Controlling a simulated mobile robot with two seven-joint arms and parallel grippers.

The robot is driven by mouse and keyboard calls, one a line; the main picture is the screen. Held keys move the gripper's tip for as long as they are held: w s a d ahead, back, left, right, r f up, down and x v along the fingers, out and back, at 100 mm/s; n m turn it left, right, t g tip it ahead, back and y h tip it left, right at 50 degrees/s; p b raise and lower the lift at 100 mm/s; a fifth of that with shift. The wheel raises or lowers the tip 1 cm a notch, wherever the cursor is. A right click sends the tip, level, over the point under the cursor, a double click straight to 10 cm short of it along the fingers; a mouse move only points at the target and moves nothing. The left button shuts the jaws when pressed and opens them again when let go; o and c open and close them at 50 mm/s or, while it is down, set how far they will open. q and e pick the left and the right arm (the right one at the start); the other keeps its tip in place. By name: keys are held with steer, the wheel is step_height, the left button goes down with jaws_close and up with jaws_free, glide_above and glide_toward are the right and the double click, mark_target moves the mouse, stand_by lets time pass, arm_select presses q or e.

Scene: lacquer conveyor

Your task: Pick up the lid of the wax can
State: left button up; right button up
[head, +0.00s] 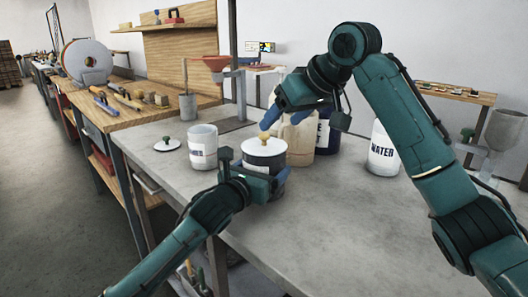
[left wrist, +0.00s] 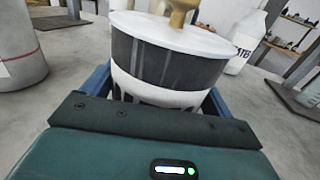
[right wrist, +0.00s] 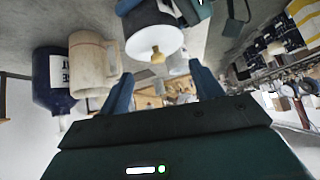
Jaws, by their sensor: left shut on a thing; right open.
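A dark can with a white label (head: 262,177) stands at the table's middle, its label text unreadable here. Its white lid (head: 277,148) is on top and has a tan knob (head: 264,136). My left gripper (head: 254,180) is shut around the can's body; the left wrist view shows the can (left wrist: 165,62) between its fingers. My right gripper (head: 285,117) is open and empty, just above the lid and slightly right of the knob. In the right wrist view the knob (right wrist: 157,54) appears between and beyond the open fingers, apart from them.
A beige jug (head: 297,140) and a dark blue container (head: 325,140) stand close behind. The front right tabletop (head: 340,220) is clear.

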steer(key=o, duration=0.6)
steer(key=a+r+m+h, duration=0.1)
steer(key=r+m+h, duration=0.1)
steer(key=a+r+m+g+h, duration=0.1)
steer(key=a+m, duration=0.1)
steer(key=shift+s+r+h, duration=0.15)
steer(key=shift+r+h, duration=0.25)
steer(key=shift+o, duration=0.6)
steer(key=shift+s+r+m+g+h, duration=0.3)
steer(key=shift+r+m+g+h, duration=0.1)
steer(key=shift+r+m+h, duration=0.15)
glide_above(265, 138)
steer(key=s, duration=0.3)
steer(key=shift+m, duration=0.25)
steer(key=f, duration=0.5)
steer(key=shift+d+f, duration=0.1)
steer(key=shift+d, duration=0.2)
steer(key=shift+w+x, duration=0.1)
steer(key=shift+x, duration=1.45)
steer(key=shift+w+x, duration=0.15)
steer(key=shift+x, duration=1.4)
